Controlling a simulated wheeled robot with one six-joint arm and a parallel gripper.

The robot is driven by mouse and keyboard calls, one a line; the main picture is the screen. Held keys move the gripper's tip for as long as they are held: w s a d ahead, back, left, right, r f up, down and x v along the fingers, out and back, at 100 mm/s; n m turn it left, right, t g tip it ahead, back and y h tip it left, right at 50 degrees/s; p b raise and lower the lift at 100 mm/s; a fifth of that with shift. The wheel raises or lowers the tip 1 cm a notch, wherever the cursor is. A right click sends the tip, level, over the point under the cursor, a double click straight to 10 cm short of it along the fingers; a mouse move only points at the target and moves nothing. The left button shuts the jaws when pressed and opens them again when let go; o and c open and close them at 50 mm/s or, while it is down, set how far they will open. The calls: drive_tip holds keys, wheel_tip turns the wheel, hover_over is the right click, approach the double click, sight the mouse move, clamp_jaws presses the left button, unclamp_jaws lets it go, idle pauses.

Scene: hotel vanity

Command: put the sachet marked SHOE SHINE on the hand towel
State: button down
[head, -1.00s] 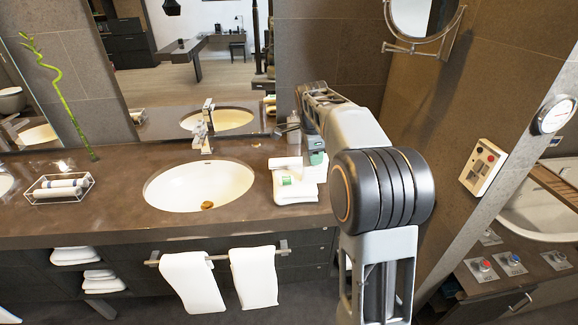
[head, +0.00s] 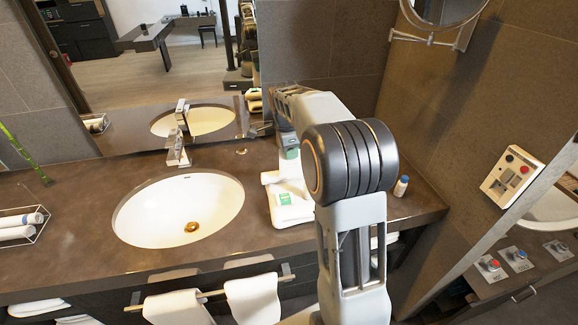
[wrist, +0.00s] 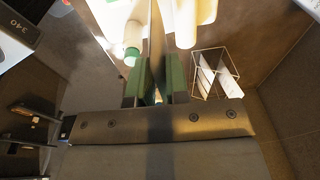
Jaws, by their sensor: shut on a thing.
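My gripper (wrist: 160,88), with green finger pads, is shut on a thin item (wrist: 157,40) seen nearly edge-on in the wrist view. It looks like a sachet, but no marking can be read on it. In the head view my gripper (head: 288,148) is above the counter, right of the basin, over the folded white hand towel (head: 292,214). My arm hides part of the towel. A green-and-white item (head: 285,198) shows on the towel. I cannot tell the height of the held item above the towel.
In the wrist view, a wire holder (wrist: 237,72) with white packets stands right of the fingers, and a white bottle with a green cap (wrist: 132,48) is left. The basin (head: 180,210) is left; a small blue-capped bottle (head: 401,186) stands right. A wire tray (head: 38,232) holds rolls.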

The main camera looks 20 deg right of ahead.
hover_over(292, 175)
drive_tip(key=shift+a+f, duration=0.15)
drive_tip(key=shift+f, duration=1.15)
drive_tip(key=shift+a+f, duration=0.15)
drive_tip(key=shift+f, duration=1.15)
drive_tip(key=shift+f, duration=0.15)
drive_tip(key=c, duration=1.1)
unclamp_jaws()
wheel_tip(292, 175, up, 12)
drive_tip(key=a+f, duration=0.1)
drive_tip(key=a, duration=0.1)
drive_tip(key=s+a+f+n+t, duration=0.1)
drive_tip(key=s+a+n, duration=0.1)
drive_tip(key=s+n, duration=0.4)
drive_tip(key=s+a+f+n+t+y, duration=0.1)
drive_tip(key=s+a+f+n, duration=0.1)
drive_tip(key=s+n, duration=0.5)
drive_tip(key=s+a+f+n+t, duration=0.2)
drive_tip(key=s+a+n, duration=0.2)
drive_tip(key=s+n, duration=0.3)
drive_tip(key=shift+s+a+y, duration=0.25)
drive_tip(key=shift+s+y, duration=0.05)
drive_tip(key=shift+s, duration=0.8)
